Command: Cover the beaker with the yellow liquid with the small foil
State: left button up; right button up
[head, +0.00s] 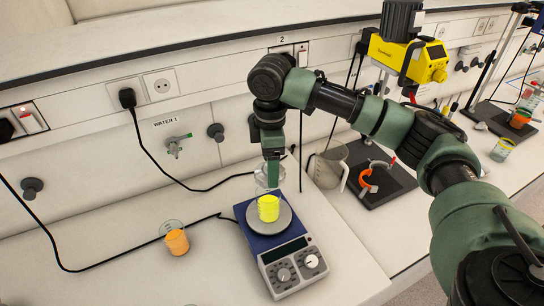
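The beaker with yellow liquid (268,209) stands upright on the round plate of a blue and grey device. My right gripper (272,178) points straight down just above this beaker. A pale, see-through round shape (262,179) shows around the fingertips, over the yellow liquid. I cannot tell whether it is the small foil or the beaker's glass rim. The fingers are seen edge-on, so their opening is hidden. I see no other piece that is clearly the foil. My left gripper is out of view.
The blue device (285,262) has knobs at its front. A beaker with orange liquid (177,243) stands to its left. An empty jug (328,167) and a black stand base (382,182) are to the right. Black cables cross the bench. The front left bench is clear.

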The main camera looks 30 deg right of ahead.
aim_at(269, 203)
jog(key=shift+a, duration=0.25)
jog(key=shift+a+f, duration=0.15)
jog(key=shift+f, duration=0.4)
notch_tip(269, 203, down, 2)
jog(key=shift+f, duration=0.1)
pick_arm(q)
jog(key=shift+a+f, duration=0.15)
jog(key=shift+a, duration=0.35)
pick_arm(e)
jog(key=shift+f, duration=2.05)
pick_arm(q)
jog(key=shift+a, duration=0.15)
pick_arm(e)
jog(key=o, duration=1.4)
